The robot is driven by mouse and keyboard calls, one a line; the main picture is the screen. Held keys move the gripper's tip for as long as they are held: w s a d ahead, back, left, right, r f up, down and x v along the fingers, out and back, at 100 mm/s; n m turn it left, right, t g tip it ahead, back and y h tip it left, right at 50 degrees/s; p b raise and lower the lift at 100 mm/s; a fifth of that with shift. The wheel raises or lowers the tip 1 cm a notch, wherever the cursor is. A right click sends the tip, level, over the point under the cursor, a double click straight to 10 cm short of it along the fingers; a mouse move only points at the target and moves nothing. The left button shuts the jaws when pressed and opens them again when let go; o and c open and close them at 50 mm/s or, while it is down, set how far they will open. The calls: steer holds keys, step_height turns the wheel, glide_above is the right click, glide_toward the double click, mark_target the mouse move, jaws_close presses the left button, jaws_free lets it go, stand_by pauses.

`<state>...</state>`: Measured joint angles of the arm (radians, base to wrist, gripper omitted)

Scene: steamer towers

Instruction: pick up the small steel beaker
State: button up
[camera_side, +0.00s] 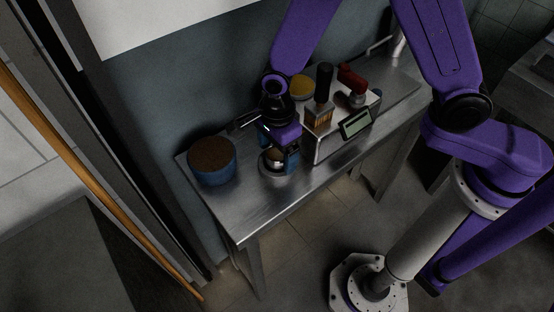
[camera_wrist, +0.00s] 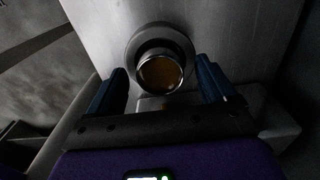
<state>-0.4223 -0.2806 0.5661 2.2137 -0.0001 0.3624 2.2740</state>
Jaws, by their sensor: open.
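The small steel beaker (camera_wrist: 160,73) stands upright in the middle of the wrist view, with a shiny rim and brown contents or a brown interior. A round grey base (camera_wrist: 138,40) shows around and behind it. My gripper (camera_wrist: 161,68) is open, with one blue finger on each side of the beaker and a visible gap on both sides. In the side view my gripper (camera_side: 279,160) reaches down to the steel table (camera_side: 245,205) around the beaker (camera_side: 274,155), partly hiding it. The round base (camera_side: 272,172) shows below it.
A blue pot with a brown top (camera_side: 211,163) stands to the left. A yellow-topped container (camera_side: 301,88) is behind. The table's front left is clear.

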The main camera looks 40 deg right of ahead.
mark_target(277, 153)
jaws_close()
step_height(277, 153, up, 10)
stand_by(0.8)
steer(key=shift+f, duration=0.75)
steer(key=shift+f, duration=0.7)
